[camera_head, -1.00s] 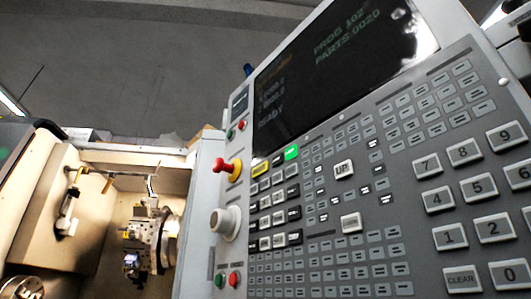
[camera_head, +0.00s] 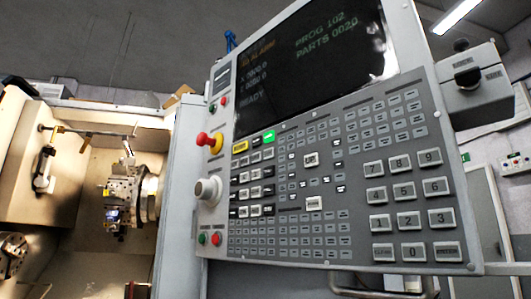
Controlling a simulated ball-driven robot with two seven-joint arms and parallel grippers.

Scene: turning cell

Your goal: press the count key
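The control panel (camera_head: 345,118) fills the middle of the head view, turned slightly and tilted. Its dark screen (camera_head: 310,65) reads PROG 102, PARTS 0020 and READY. A keypad of small grey keys sits below the screen, with a larger number pad (camera_head: 405,190) at the right. A green key (camera_head: 269,137) and a yellow key (camera_head: 240,147) stand at the upper left of the keypad. Two bigger light keys, one marked UP (camera_head: 311,160), are in the middle. I cannot tell which key is the count key, as most labels are too small. Neither of my grippers shows.
A red emergency knob (camera_head: 204,139) and a pale round dial (camera_head: 207,191) stick out left of the keys. The open machine chamber with its tool turret (camera_head: 124,195) is at the left. A grey box with a black knob (camera_head: 468,77) is right of the panel.

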